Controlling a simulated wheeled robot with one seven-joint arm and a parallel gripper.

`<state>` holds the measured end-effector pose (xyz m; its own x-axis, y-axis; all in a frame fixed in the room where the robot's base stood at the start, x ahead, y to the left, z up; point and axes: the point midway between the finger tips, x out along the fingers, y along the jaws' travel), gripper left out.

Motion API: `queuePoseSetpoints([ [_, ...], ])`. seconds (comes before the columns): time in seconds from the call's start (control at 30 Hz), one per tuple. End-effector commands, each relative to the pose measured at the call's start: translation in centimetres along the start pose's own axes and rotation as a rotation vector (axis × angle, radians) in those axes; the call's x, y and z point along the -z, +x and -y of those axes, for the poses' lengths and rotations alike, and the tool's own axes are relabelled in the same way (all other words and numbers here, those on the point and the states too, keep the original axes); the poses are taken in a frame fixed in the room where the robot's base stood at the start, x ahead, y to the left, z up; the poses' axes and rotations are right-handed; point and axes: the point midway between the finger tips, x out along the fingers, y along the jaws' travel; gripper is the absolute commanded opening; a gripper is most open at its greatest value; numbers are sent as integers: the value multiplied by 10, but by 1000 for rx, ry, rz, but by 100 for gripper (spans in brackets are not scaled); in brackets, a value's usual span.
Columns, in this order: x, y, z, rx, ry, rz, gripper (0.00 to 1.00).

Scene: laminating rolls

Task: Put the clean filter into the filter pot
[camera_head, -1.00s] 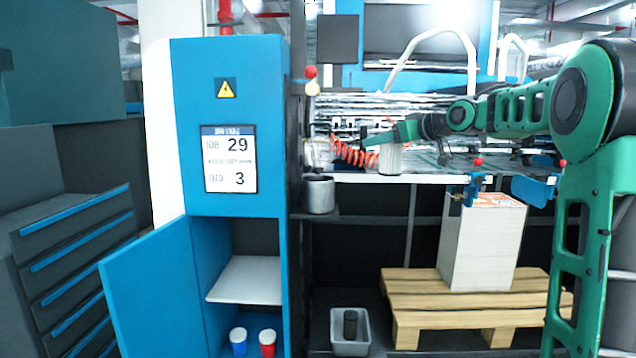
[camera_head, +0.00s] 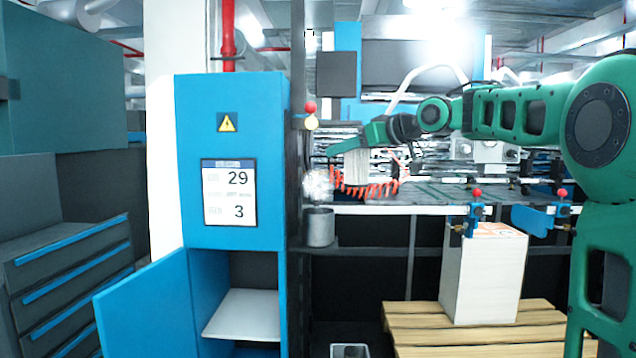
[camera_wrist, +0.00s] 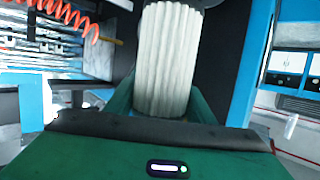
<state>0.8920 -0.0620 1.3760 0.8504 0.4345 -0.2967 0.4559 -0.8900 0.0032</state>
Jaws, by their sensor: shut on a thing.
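The clean filter (camera_head: 357,164) is a pale, pleated cylinder. My gripper (camera_head: 348,149) is shut on it and holds it in the air, roughly upright. The filter pot (camera_head: 320,226) is a grey metal cup on a low shelf to the right of the blue cabinet. The filter is above the pot's height and to its right, apart from it. The inside of the pot is hidden.
The blue cabinet (camera_head: 229,165) with its open door (camera_head: 140,310) stands left of the pot. A red coiled hose (camera_head: 370,190) hangs near the filter. A blurred bright patch (camera_head: 318,186) shows above the pot. A white block (camera_head: 484,277) stands on a pallet (camera_head: 450,330) at right.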

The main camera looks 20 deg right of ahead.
Motion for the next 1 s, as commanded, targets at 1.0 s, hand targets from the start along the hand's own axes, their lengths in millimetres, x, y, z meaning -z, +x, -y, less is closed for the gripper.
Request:
queuePoseSetpoints([
  [1.0,-53,68,49,-1,1,1,22],
])
